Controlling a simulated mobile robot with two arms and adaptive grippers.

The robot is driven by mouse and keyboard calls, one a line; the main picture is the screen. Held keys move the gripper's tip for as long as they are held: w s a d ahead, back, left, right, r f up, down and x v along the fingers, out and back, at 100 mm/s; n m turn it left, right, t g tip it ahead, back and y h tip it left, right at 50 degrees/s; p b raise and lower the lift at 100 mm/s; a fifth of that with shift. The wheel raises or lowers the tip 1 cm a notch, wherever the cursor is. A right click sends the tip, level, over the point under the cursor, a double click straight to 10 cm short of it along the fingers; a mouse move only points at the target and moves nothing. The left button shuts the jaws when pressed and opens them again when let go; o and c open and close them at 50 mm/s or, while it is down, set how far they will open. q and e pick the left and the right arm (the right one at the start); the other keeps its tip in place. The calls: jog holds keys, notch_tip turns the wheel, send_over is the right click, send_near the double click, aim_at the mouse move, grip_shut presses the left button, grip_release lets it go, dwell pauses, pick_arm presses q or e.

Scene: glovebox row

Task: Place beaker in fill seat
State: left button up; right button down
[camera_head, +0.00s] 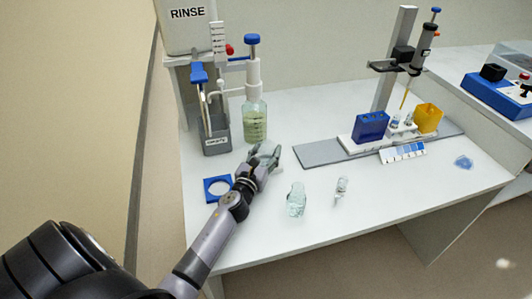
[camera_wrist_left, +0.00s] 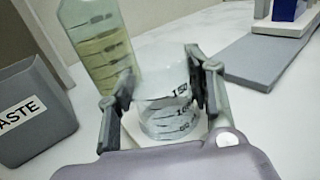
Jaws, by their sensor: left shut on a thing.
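A clear beaker (camera_wrist_left: 164,105) with dark volume marks stands between the two fingers of my left gripper (camera_wrist_left: 160,78) in the left wrist view. The fingers press on it from both sides. In the head view, my left gripper (camera_head: 264,156) is low over the bench, just in front of the bottle with green liquid (camera_head: 255,124); the beaker is mostly hidden there by the fingers. A blue square frame with a round opening (camera_head: 207,191) lies empty to the left of the gripper; I cannot tell whether it is the fill seat. My right gripper is out of view.
A grey waste bin (camera_head: 216,143) and rinse tank (camera_head: 187,28) stand at the back left. A glass vessel (camera_head: 296,200) and a small clear piece (camera_head: 341,189) lie right of my arm. A grey stand base (camera_head: 318,153) lies farther right. The bench front is mostly clear.

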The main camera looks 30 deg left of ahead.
pick_arm(q)
jog(key=o, duration=0.9)
jog(key=shift+f, duration=0.15)
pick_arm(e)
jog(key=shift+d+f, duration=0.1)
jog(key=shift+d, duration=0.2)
pick_arm(q)
jog(key=shift+o, duration=0.2)
jog(key=shift+r+p, duration=0.3)
jog(key=b+v, duration=0.1)
jog(key=v, duration=0.9)
jog(key=shift+s+d+f, duration=0.1)
jog(key=shift+s+f, duration=0.1)
jog(key=shift+s, duration=0.2)
jog(key=shift+s+d+r, duration=0.1)
jog(key=shift+s, duration=0.5)
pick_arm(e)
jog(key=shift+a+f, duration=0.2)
